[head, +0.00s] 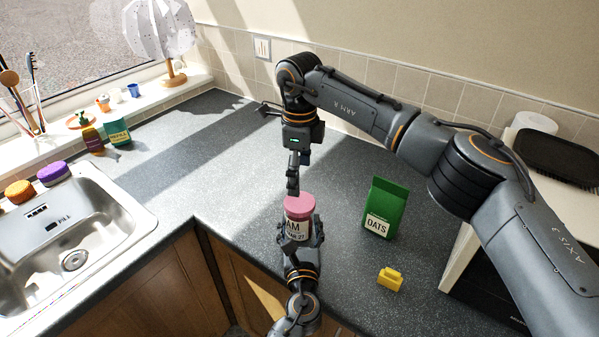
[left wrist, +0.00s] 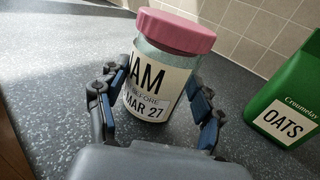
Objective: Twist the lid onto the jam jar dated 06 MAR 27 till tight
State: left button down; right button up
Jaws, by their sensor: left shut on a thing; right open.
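The jam jar (head: 297,230) stands on the counter, its label partly reading "AM" and "MAR 27"; the day is not clear. It also shows in the left wrist view (left wrist: 158,85). A pink lid (head: 299,204) sits on the jar's mouth, and the left wrist view shows it too (left wrist: 177,30). I cannot tell how tight it is. My left gripper (head: 301,238) is shut on the jar's body, one finger on each side. My right gripper (head: 293,188) points down just above and behind the lid, open and empty; its fingers overlap in the head view.
A green oats box (head: 384,205) and a yellow object (head: 390,279) stand to the right of the jar. The counter between is clear.

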aim_at(299, 201)
jog(key=shift+f, duration=4)
jog(key=c, duration=1.2)
jog(key=o, duration=1.4)
jog(key=shift+c, duration=0.2)
notch_tip(299, 201, up, 12)
